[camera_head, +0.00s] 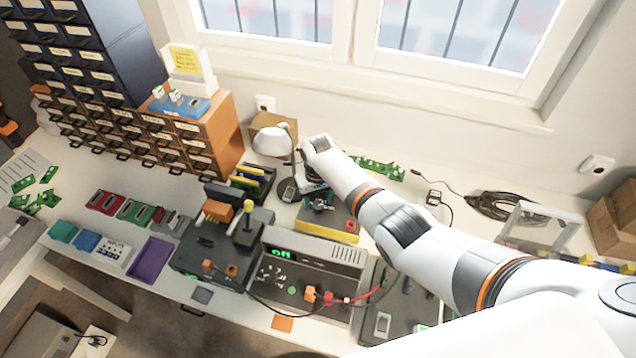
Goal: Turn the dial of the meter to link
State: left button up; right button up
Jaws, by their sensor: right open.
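My right gripper (304,184) is open and points down close beside the device. I cannot tell whether it touches it. The fingers are small and partly hidden by the wrist. My left gripper is not in view.
A grey power unit (316,252) with a green display and a dark station (222,250) stand in front. A dark-based device with a yellow front strip (325,231) sits near the gripper. Drawer cabinets (190,147) stand left. Green circuit boards (378,168) lie behind.

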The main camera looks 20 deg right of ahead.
aim_at(318, 205)
notch_tip(318, 205, up, 10)
jog(key=b, duration=0.1)
jog(key=shift+r, duration=0.2)
jog(key=shift+f, duration=0.1)
dwell(0.4)
